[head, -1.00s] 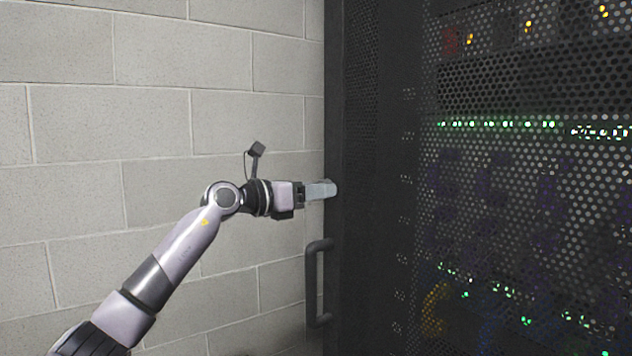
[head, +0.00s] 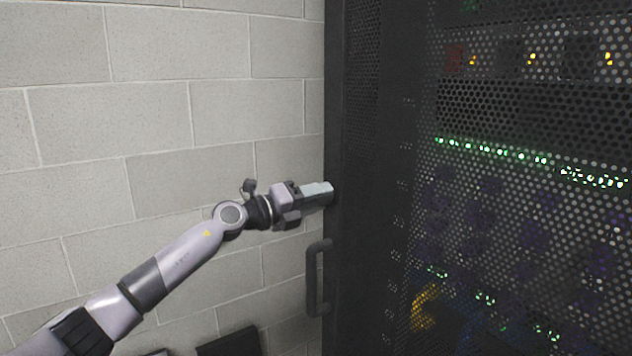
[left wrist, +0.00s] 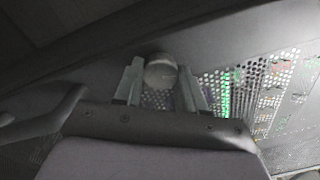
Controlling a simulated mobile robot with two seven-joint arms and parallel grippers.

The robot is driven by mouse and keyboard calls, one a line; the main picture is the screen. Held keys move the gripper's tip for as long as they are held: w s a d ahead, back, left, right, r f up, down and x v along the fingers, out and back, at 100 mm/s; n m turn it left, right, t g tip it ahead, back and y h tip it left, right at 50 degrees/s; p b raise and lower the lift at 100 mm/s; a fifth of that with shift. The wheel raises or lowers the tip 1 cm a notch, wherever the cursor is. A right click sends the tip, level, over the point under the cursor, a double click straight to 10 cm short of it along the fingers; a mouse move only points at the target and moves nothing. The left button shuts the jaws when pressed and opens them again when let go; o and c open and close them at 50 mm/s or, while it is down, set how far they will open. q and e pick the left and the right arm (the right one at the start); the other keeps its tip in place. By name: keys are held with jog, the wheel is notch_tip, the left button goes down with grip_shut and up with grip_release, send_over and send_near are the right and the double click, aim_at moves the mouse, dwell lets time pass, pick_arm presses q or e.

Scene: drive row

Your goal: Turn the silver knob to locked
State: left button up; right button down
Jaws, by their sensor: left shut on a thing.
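The silver knob (left wrist: 160,71) is a round grey knob on the edge of the dark rack door (head: 362,200). It shows between the two fingers of my left gripper (left wrist: 157,88) in the left wrist view. My left gripper (head: 322,190) also shows in the head view, with its fingers at the door's left edge. It is shut on the knob. In the head view the knob is mostly hidden by the fingers. I cannot read any locked or unlocked mark. My right gripper is not in view.
A dark vertical handle (head: 314,278) stands out from the door just below my left gripper. A pale block wall (head: 150,110) is on the left. Behind the perforated door are lights and cables (head: 424,308). A dark flat object (head: 230,343) is low at the bottom.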

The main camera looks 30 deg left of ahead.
pick_arm(q)
jog(key=shift+n, duration=2.1)
jog(key=shift+d+p, duration=0.1)
jog(key=shift+p, duration=0.2)
jog(key=o, duration=1.1)
jog(key=shift+c, duration=0.2)
jog(key=b+v, duration=0.2)
jog(key=v, duration=0.5)
jog(key=shift+b, duration=0.35)
jog(key=shift+s, duration=0.1)
